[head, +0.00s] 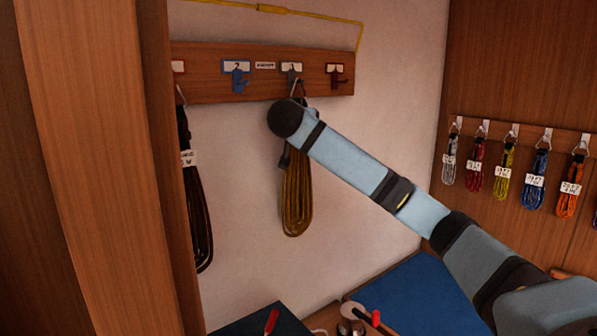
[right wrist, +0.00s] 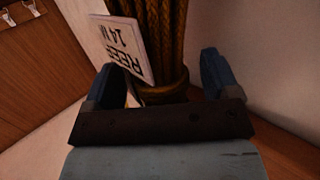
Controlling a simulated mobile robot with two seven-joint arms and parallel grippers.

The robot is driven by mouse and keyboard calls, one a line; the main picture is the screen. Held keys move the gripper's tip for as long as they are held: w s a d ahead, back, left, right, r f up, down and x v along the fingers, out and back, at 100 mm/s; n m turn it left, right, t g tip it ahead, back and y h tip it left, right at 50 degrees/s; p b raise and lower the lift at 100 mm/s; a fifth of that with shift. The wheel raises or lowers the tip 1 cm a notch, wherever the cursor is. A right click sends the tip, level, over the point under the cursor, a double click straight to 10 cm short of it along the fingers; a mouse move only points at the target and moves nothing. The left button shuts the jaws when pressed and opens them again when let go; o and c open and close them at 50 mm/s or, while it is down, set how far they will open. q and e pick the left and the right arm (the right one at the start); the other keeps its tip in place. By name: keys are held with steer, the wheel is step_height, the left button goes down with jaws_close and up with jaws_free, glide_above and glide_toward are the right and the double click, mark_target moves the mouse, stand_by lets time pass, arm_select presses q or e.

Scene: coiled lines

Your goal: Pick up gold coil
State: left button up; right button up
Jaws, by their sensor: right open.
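The gold coil (head: 296,200) hangs from a grey hook on the wooden hook board, against the pale wall. Its upper part is hidden behind my right arm in the head view. In the right wrist view the gold coil (right wrist: 168,30) runs between the two blue fingers of my right gripper (right wrist: 164,80), with a gap on each side. A white tag (right wrist: 125,48) with dark lettering hangs by the left finger. My right gripper is open around the coil; it is mostly hidden behind my arm in the head view. My left gripper is not in view.
The hook board (head: 210,90) also has a blue hook (head: 239,80) and a dark red hook (head: 337,79), both empty. A dark coil (head: 197,215) hangs at the left by a wooden panel. Several coloured coils hang on the right wall. A blue surface (head: 400,300) lies below.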

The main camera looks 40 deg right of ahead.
steer(key=shift+a, duration=0.1)
steer(key=shift+c, duration=1)
steer(key=c, duration=1.1)
jaws_close()
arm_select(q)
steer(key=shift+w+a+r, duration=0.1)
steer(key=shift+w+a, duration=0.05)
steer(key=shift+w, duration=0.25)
arm_select(e)
steer(key=shift+r, duration=0.15)
